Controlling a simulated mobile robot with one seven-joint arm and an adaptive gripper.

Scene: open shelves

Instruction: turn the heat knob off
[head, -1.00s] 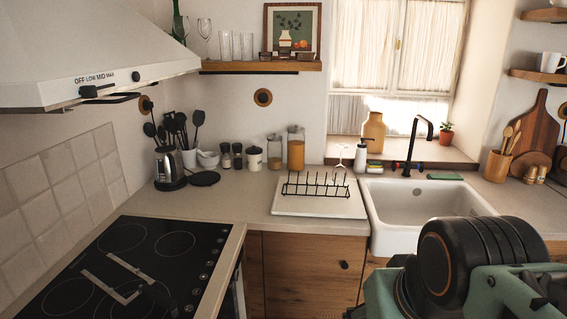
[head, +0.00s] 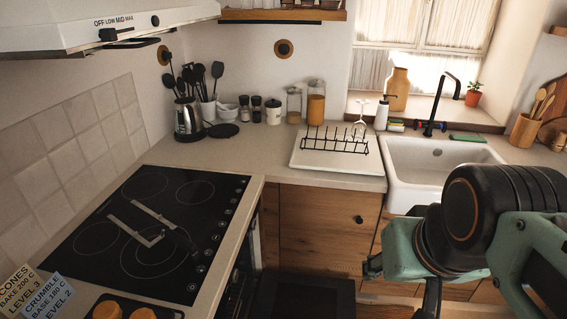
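The black cooktop (head: 100,236) lies at the left, with a column of small round marks (head: 222,224) along its right edge. They are too small to tell whether they are knobs or printed marks, or how they are set. The range hood (head: 60,32) above reads OFF LOW MID MAX and has a dark round control (head: 107,34) under the label and another (head: 155,20) to its right. No control is clearly the heat knob. My green and black arm fills the lower right, in front of the cabinets and apart from the cooktop.
A dark panel (head: 300,295), apparently an open oven door, juts out low beside the cooktop. A dark tray (head: 158,307) with orange-brown rounds and two note cards (head: 47,296) sit at the lower left. A dish rack (head: 335,142) and white sink (head: 405,175) stand behind my arm.

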